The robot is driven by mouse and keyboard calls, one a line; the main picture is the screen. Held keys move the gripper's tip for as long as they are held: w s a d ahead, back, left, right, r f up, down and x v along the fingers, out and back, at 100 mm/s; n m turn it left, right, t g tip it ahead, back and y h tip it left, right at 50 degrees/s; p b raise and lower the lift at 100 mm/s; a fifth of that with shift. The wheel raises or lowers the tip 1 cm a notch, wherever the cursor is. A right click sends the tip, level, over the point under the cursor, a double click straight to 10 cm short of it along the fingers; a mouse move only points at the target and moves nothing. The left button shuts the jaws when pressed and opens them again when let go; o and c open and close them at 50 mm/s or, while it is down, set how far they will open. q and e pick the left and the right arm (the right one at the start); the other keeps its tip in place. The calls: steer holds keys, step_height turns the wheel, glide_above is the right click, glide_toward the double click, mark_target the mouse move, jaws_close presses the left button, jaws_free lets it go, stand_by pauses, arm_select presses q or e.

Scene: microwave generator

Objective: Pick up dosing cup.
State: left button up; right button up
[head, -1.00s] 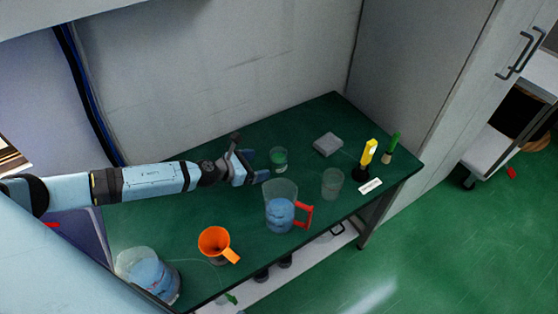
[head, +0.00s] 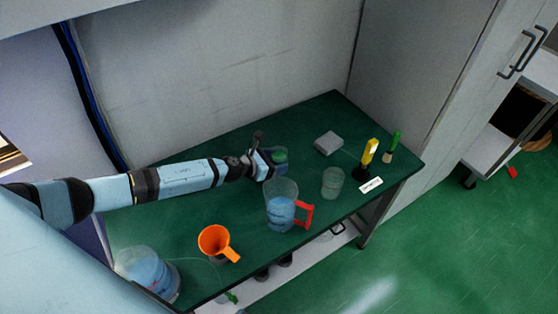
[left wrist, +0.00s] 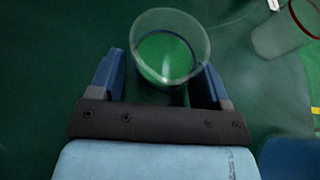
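The dosing cup looks to be the small clear cup (head: 281,155) with green inside, standing on the green table beyond the jug. In the left wrist view the cup (left wrist: 170,25) stands at the far end of my left gripper (left wrist: 163,72), whose two blue fingers are apart, one on each side of its near part. I cannot tell if either finger touches it. In the head view my left gripper (head: 270,161) is at the cup's left side and partly hides it. My right gripper is not in view.
A clear jug (head: 281,190) with blue liquid and a red handle stands close in front. An empty clear beaker (head: 332,183), a grey block (head: 328,143) and a yellow-handled tool (head: 369,152) are to the right. An orange funnel-like cup (head: 215,241) is at front left.

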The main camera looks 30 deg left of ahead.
arm_select(q)
steer(key=c, duration=0.7)
steer(key=shift+r, duration=0.15)
